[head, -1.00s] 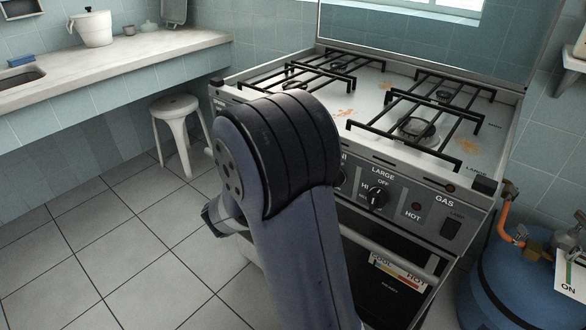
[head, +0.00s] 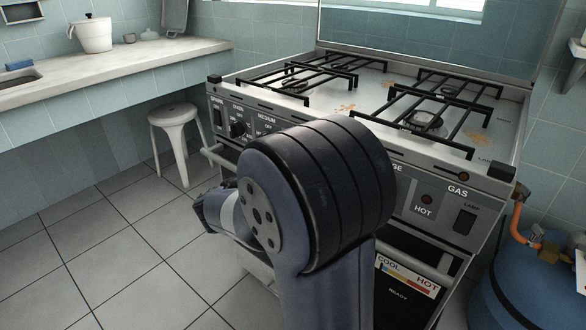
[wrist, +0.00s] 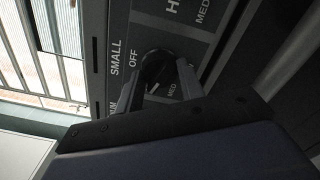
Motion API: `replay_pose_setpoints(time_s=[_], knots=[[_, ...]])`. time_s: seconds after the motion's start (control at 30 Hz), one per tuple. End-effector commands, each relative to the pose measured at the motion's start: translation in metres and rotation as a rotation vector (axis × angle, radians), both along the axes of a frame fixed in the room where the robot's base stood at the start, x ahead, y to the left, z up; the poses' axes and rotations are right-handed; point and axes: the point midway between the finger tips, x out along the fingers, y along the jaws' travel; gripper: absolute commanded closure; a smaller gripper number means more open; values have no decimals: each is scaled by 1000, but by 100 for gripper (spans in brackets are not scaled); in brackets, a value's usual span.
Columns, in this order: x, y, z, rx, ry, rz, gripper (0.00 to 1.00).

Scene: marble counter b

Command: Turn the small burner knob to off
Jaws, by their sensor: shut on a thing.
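In the wrist view the small burner's dark round knob (wrist: 157,68) sits on the grey stove panel, beside the labels SMALL (wrist: 116,57) and OFF (wrist: 132,58). The picture is turned, so the labels read sideways. My gripper (wrist: 158,86) has one finger on each side of the knob and is shut on it. A short white mark shows on the knob's lower part, away from OFF; its exact setting is hard to tell. In the head view my arm hides the gripper and this knob.
The stove (head: 400,185) has black pan grates on top. The oven knob (head: 237,129) shows at the panel's left. A white stool (head: 175,118) stands left of the stove, and a blue gas bottle (head: 530,290) stands at right. The tiled floor at left is clear.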

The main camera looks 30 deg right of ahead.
Motion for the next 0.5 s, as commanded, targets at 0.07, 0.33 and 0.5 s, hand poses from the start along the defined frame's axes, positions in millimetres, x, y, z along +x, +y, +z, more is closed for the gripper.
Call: replay_pose_setpoints(time_s=[0.07,0.33,0.5], knots=[[0,0,-4,12,-32,0,76],[0,0,0,23,-56,0,76],[0,0,-2,26,-65,0,76]])
